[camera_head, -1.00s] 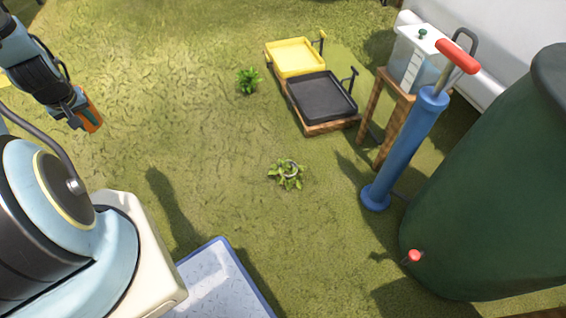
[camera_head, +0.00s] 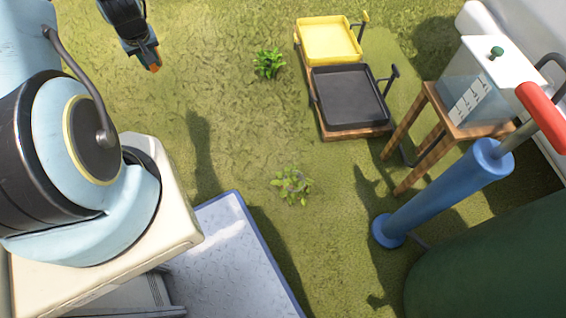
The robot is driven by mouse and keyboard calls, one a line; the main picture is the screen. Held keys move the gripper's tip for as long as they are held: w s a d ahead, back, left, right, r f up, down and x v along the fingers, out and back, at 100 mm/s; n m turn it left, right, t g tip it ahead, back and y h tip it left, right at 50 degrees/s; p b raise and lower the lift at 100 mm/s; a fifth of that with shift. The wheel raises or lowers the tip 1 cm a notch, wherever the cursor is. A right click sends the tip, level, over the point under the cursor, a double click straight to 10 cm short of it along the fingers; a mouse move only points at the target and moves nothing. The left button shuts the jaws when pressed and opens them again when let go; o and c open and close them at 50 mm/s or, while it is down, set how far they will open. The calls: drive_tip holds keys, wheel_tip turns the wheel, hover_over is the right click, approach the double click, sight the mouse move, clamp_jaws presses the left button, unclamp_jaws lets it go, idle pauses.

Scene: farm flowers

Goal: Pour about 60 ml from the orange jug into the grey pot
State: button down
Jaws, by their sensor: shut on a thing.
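My gripper (camera_head: 146,55) is at the upper left of the head view, above the grass. It is shut on the orange jug (camera_head: 155,68), of which only a small orange part shows below the fingers. The rest of the jug is hidden by the gripper, so its tilt and contents cannot be told. A low leafy plant (camera_head: 292,187) stands on the grass near the middle; a bit of grey among its leaves may be the grey pot, mostly hidden. The jug is well up and left of this plant, apart from it.
Another green plant (camera_head: 269,64) stands farther back. Yellow (camera_head: 330,40) and black (camera_head: 349,95) trays lie on a wooden base. A clear tank (camera_head: 474,99) stands on a wooden stand, beside a blue pump (camera_head: 440,195) and dark green barrel (camera_head: 500,262). A pale blue-edged slab (camera_head: 225,235) lies in front.

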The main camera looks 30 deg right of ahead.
drive_tip(key=s+d+f+b, duration=0.4)
drive_tip(key=s+d+f, duration=0.2)
drive_tip(key=d+f, duration=0.3)
drive_tip(key=s+d+f+b, duration=0.4)
drive_tip(key=s+d+f, duration=0.35)
drive_tip(key=d, duration=0.45)
drive_tip(key=s+d+f+b, duration=0.4)
drive_tip(key=s+d+f, duration=0.2)
drive_tip(key=d+f, duration=0.35)
drive_tip(key=s+d+f+n+b, duration=0.1)
drive_tip(key=s+d+f+b, duration=0.2)
drive_tip(key=s+f, duration=0.4)
drive_tip(key=s+d+f+b, duration=0.2)
drive_tip(key=s+d+f, duration=0.15)
drive_tip(key=s, duration=0.55)
drive_tip(key=shift+n+y, duration=0.3)
drive_tip(key=shift+n, duration=0.1)
drive_tip(key=s+a+f+b, duration=0.1)
drive_tip(key=s+f+b, duration=0.1)
drive_tip(key=s+f, duration=0.2)
drive_tip(key=s+a+f+b, duration=0.2)
drive_tip(key=s+f, duration=0.2)
drive_tip(key=s, duration=0.4)
drive_tip(key=s+a+f+b, duration=0.2)
drive_tip(key=s+f, duration=0.2)
drive_tip(key=s, duration=0.2)
drive_tip(key=shift+f, duration=0.35)
drive_tip(key=shift+w+r, duration=0.1)
drive_tip(key=shift+r, duration=0.05)
